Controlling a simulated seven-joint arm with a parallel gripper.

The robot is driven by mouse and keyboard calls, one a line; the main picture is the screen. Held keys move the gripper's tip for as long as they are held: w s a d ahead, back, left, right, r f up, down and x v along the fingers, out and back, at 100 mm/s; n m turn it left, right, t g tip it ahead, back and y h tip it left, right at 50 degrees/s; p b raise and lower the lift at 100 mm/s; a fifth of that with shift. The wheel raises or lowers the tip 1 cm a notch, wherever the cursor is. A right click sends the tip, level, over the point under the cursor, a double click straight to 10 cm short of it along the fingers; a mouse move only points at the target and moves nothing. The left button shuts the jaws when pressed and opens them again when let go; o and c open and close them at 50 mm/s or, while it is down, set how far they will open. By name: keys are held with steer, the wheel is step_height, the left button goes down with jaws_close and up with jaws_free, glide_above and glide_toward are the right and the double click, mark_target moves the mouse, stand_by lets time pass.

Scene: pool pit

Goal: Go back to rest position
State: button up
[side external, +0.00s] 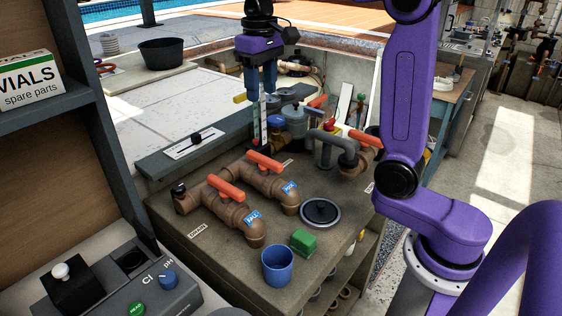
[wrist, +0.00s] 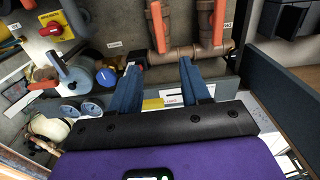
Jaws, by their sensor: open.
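My gripper (side external: 262,92) hangs fingers-down over the back part of the grey bench in the side external view. It is left of the blue-grey pump housing (side external: 295,119). In the wrist view, its two blue fingers (wrist: 187,70) stand apart with nothing clamped between them. A narrow upright strip with green and red marks (side external: 263,125) is just below the fingertips; I cannot tell whether they touch it. A small yellow piece (side external: 240,98) shows beside the fingers.
Brown pipes with orange handles (side external: 225,188), a black round lid (side external: 320,212), a green block (side external: 303,242) and a blue cup (side external: 277,265) occupy the bench. A shelf (side external: 70,98) stands left, and a control box (side external: 125,285) is at the front left.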

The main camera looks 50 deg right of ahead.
steer(key=s+a+f+n, duration=0.3)
steer(key=s, duration=0.3)
steer(key=s+a+f+n, duration=0.3)
steer(key=s+f, duration=0.1)
steer(key=s, duration=0.1)
steer(key=s+d+f+n, duration=0.1)
steer(key=s+f+n, duration=0.2)
steer(key=s, duration=0.5)
steer(key=s+d+f+n, duration=0.2)
steer(key=s+f+n, duration=0.1)
steer(key=s, duration=0.6)
steer(key=shift+d+f, duration=0.2)
steer(key=shift+f, duration=0.7)
steer(key=shift+c, duration=0.4)
